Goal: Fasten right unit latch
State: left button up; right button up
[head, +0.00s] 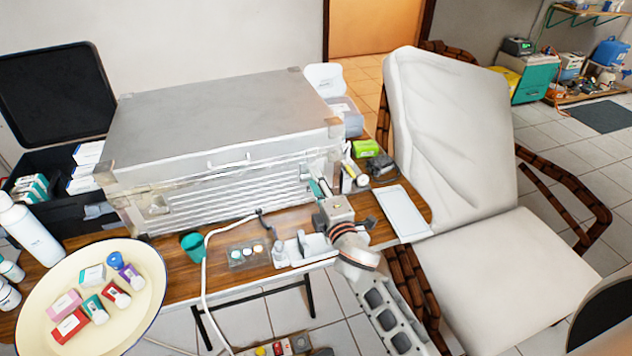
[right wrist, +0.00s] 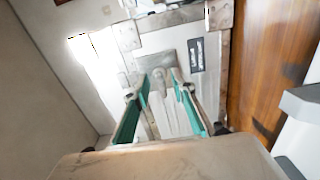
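The unit is a large silver metal case (head: 215,115) on the wooden table, with its lid down. A left latch (head: 155,207) shows on its front in the head view. My right gripper (head: 320,187) is at the right end of the case's front and hides the right latch in the head view. In the right wrist view, the right latch (right wrist: 157,75) is a metal plate on the case, between and just beyond the teal-padded fingers. My right gripper (right wrist: 160,98) is open there, its fingers apart; contact with the latch cannot be told. My left gripper is out of view.
A cream tray (head: 35,300) with small boxes and bottles stands at the front left. An open black case (head: 60,90) is behind it. A teal cup (head: 193,246), a white hose (head: 205,265) and a white tablet (head: 402,213) lie near the unit. A white reclining chair (head: 450,140) stands right.

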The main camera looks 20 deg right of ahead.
jog(key=shift+s, duration=0.1)
jog(key=s, duration=1.1)
jog(key=shift+s+d, duration=0.2)
jog(key=shift+s, duration=0.2)
